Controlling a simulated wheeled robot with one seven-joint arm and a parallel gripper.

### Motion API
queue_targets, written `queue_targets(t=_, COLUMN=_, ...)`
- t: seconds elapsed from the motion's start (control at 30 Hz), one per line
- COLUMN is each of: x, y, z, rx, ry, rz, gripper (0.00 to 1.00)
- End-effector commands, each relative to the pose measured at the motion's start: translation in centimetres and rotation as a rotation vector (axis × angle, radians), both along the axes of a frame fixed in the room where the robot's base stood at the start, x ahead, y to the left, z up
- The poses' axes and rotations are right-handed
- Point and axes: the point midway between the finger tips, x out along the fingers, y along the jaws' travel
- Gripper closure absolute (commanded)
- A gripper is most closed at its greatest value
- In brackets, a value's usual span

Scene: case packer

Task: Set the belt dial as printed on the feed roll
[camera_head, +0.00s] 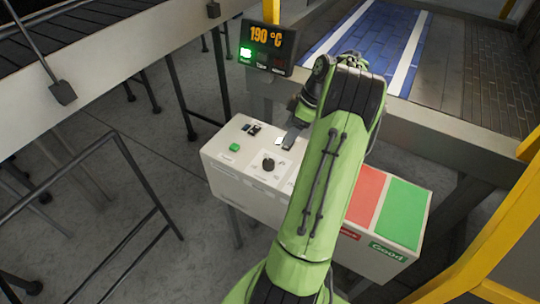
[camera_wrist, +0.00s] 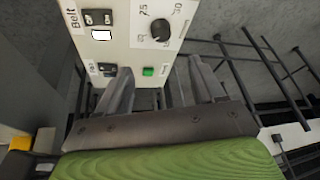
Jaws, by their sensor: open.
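The black round dial (camera_head: 268,164) is on the white top of the control box (camera_head: 228,163). In the wrist view the dial (camera_wrist: 160,30) has printed numbers around it, one of which looks like 30. I cannot clearly tell where its pointer stands. The word "Belt" is printed at the panel's left edge in that view. My gripper (camera_wrist: 163,78) is open and empty, its two fingers spread, with the panel and dial beyond the tips. In the head view my arm hides most of the gripper. I cannot make out a feed roll or its print.
A green button (camera_head: 235,147) and black switches (camera_head: 253,129) sit near the dial. A display (camera_head: 267,46) reads 190 °C, with a green light lit. Red (camera_head: 366,192) and green (camera_head: 402,213) areas lie right of my arm. Railings (camera_head: 120,150) stand at left.

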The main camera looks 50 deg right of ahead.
Motion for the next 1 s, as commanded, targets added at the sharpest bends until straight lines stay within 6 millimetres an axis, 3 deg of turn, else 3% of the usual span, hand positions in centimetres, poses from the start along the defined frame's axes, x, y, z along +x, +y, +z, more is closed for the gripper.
queue_targets(t=0.53, x=4.1, y=3.1, z=-12.1, rx=0.004, ry=0.005, rz=0.001, gripper=0.32)
queue_targets(t=0.7, x=4.8, y=3.5, z=-13.8, rx=0.001, ry=0.004, rz=-0.001, gripper=0.32)
queue_targets(t=0.97, x=4.8, y=3.5, z=-14.0, rx=0.000, ry=0.004, rz=-0.001, gripper=0.32)
queue_targets(t=1.0, x=4.8, y=3.5, z=-14.0, rx=0.000, ry=0.004, rz=-0.001, gripper=0.37)
